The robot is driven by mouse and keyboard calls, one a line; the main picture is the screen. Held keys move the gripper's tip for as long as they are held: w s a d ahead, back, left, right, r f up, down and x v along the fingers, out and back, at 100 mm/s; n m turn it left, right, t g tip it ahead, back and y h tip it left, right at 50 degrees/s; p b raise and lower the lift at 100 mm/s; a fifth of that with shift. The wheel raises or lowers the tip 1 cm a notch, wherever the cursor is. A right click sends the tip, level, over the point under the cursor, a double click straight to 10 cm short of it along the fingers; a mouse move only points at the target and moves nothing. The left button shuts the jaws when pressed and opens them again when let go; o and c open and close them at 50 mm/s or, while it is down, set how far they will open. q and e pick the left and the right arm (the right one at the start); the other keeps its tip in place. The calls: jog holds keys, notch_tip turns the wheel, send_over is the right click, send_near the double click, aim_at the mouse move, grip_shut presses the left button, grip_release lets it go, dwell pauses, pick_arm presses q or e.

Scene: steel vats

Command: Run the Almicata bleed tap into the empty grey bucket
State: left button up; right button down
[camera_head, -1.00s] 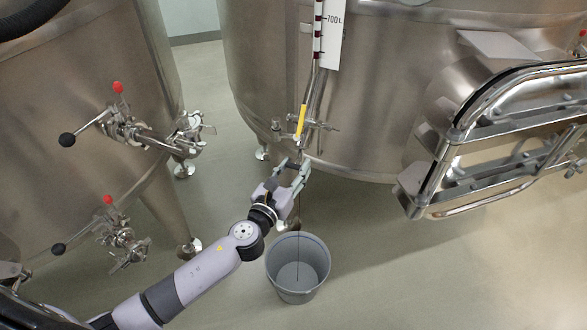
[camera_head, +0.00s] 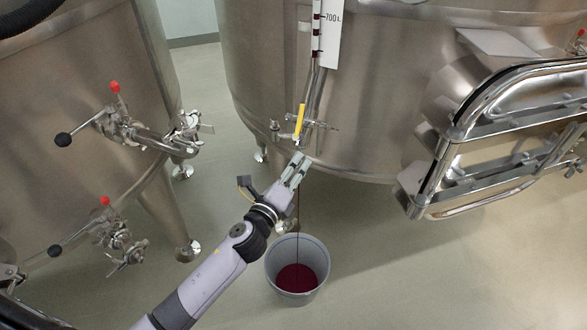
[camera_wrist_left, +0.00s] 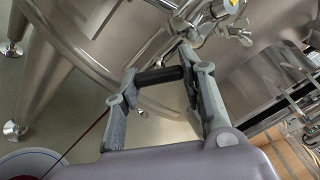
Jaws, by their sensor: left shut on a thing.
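The grey bucket (camera_head: 322,274) stands upright on the floor below the middle vat, with dark red liquid (camera_head: 297,278) in its bottom. A thin dark red stream (camera_head: 298,222) falls from beside my gripper into it. My left gripper (camera_head: 298,166) is at the low front of the vat, just below the yellow lever (camera_head: 300,118) and steel fittings. In the left wrist view its fingers are shut on a black handle (camera_wrist_left: 158,75). The tap's body and outlet are mostly hidden behind the fingers. The stream also shows at the wrist view's lower left (camera_wrist_left: 88,134). My right gripper is not in view.
The middle vat (camera_head: 265,70) carries a white level scale (camera_head: 329,35). A left vat (camera_head: 60,120) has taps with red knobs and black-ended levers (camera_head: 63,140). A steel hatch (camera_head: 440,150) juts out at right. The floor right of the bucket is clear.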

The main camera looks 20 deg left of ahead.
pick_arm(q)
jog(key=shift+r+n, duration=0.1)
jog(key=shift+n, duration=2.1)
jog(key=o, duration=1.2)
jog(key=shift+c, duration=0.2)
